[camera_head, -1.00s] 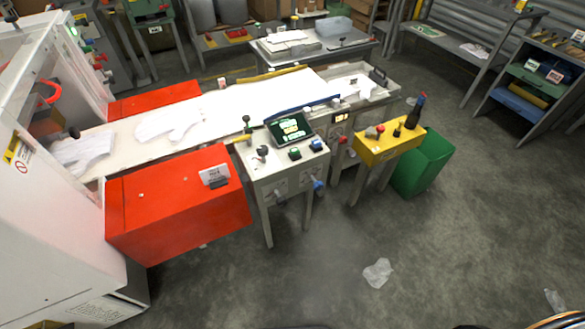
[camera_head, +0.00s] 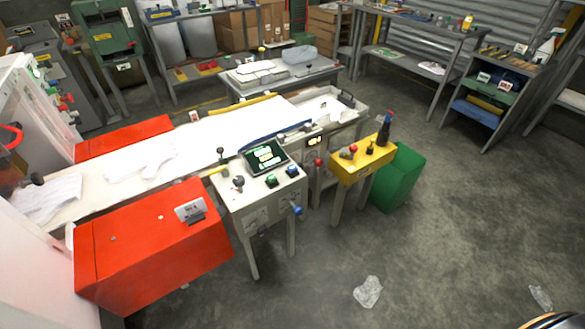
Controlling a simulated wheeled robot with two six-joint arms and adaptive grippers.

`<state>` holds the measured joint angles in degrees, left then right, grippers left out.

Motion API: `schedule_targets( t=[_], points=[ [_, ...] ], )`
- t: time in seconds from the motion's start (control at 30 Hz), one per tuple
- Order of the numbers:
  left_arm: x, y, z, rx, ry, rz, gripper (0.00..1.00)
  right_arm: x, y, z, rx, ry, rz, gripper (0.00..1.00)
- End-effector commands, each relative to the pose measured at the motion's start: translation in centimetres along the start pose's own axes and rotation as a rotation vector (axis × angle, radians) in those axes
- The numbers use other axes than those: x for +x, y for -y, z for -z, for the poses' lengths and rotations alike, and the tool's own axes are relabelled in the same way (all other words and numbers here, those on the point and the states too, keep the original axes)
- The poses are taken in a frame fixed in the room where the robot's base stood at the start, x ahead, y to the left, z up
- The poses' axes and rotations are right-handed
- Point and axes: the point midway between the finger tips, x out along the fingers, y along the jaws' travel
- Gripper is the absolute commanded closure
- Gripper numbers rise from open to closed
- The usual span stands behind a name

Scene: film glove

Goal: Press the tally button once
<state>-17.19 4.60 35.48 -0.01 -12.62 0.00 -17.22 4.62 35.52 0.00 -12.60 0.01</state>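A grey control console (camera_head: 262,195) stands in the middle, with a tilted green-lit screen (camera_head: 265,155) on top. Its top carries a green button (camera_head: 271,181), a blue button (camera_head: 292,170) and a dark knob (camera_head: 238,182). A blue knob (camera_head: 297,210) sticks out of its front. Just right of it, a small lit display (camera_head: 315,141) sits at the conveyor's end, with a red knob (camera_head: 318,162) below. A yellow box (camera_head: 360,164) carries red and black controls. I cannot tell which control is the tally button. Neither gripper is in view.
A white conveyor (camera_head: 200,143) with film gloves runs behind the console, between red housings (camera_head: 150,245). A green bin (camera_head: 399,178) stands right of the yellow box. Crumpled clear film (camera_head: 368,291) lies on the floor. The floor in front of the console and to the right is mostly open.

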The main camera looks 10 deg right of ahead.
Motion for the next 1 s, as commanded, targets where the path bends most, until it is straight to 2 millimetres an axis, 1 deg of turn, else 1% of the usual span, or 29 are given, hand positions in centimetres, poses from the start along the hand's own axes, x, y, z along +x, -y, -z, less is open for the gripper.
schedule_targets(
  t=[0.03, 0.27, 1.0],
  points=[
    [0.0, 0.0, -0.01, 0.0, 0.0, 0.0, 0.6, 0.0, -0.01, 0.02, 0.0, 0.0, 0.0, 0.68],
    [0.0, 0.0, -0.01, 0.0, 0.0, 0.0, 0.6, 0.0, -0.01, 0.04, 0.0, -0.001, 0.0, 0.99],
    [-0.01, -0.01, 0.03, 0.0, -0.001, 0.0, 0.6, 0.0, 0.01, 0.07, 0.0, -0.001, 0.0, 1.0]
  ],
)
